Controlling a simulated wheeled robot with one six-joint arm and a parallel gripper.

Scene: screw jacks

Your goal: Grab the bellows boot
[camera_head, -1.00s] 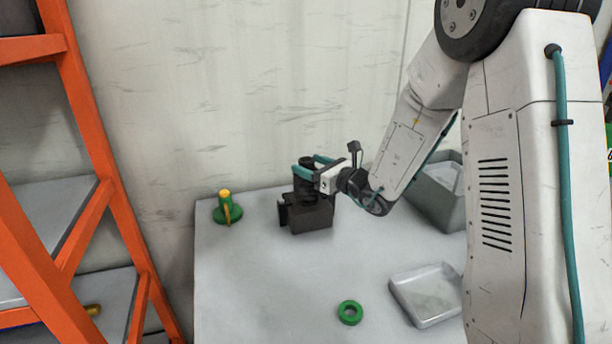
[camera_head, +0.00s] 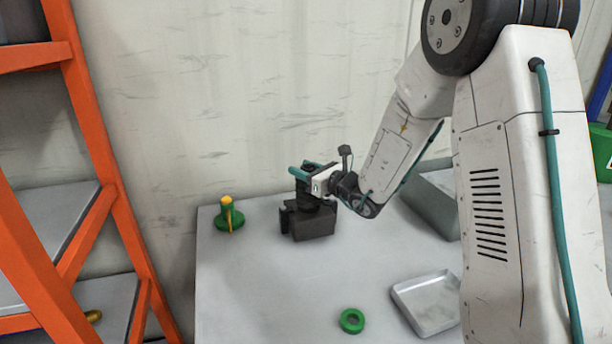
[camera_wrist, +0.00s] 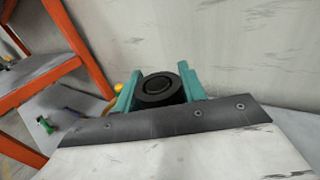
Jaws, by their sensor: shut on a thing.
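The bellows boot (camera_wrist: 160,88) is a black ribbed cylinder with a round opening at its top. It stands between the two teal fingers of my gripper (camera_wrist: 160,92) in the wrist view. In the head view my gripper (camera_head: 306,173) is shut on the boot (camera_head: 309,190), at or just above a dark block (camera_head: 312,222) on the table. I cannot tell whether the boot's bottom still touches the block.
A green base with a yellow rod (camera_head: 228,215) stands left of the block. A green ring (camera_head: 352,320) and a shallow grey tray (camera_head: 428,303) lie nearer on the table (camera_head: 260,290). A grey bin (camera_head: 430,205) is at the back right. An orange-framed shelf (camera_head: 100,150) stands at the left.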

